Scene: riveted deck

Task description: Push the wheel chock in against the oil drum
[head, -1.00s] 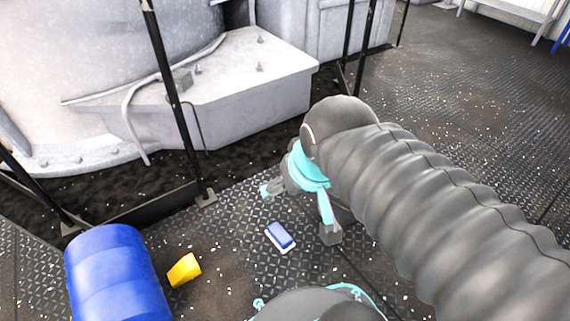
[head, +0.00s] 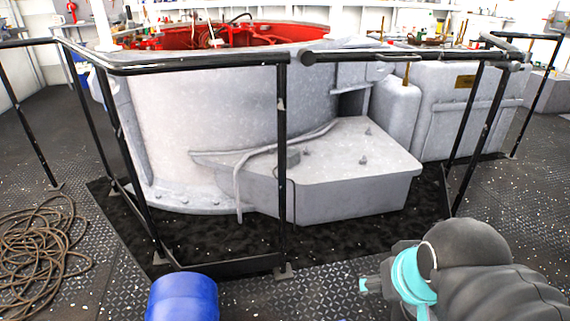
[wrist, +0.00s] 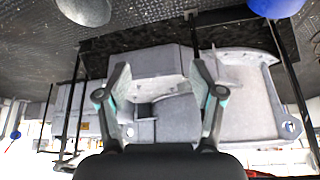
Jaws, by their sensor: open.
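The blue oil drum (head: 183,300) shows at the bottom edge of the head view, left of centre, with only its upper part in the picture. A piece of blue, probably the same drum, shows at the top right of the wrist view (wrist: 272,7). The wheel chock is in neither view now. My gripper (wrist: 160,72) is open and empty in the wrist view, its two fingers apart. In the head view my gripper (head: 392,299) is at the lower right, well to the right of the drum and partly cut off.
A black railing (head: 282,160) stands behind the drum around a large grey machine housing (head: 330,170). A coiled rope (head: 45,240) lies on the deck at the left. Bare riveted deck (head: 310,292) lies between drum and gripper.

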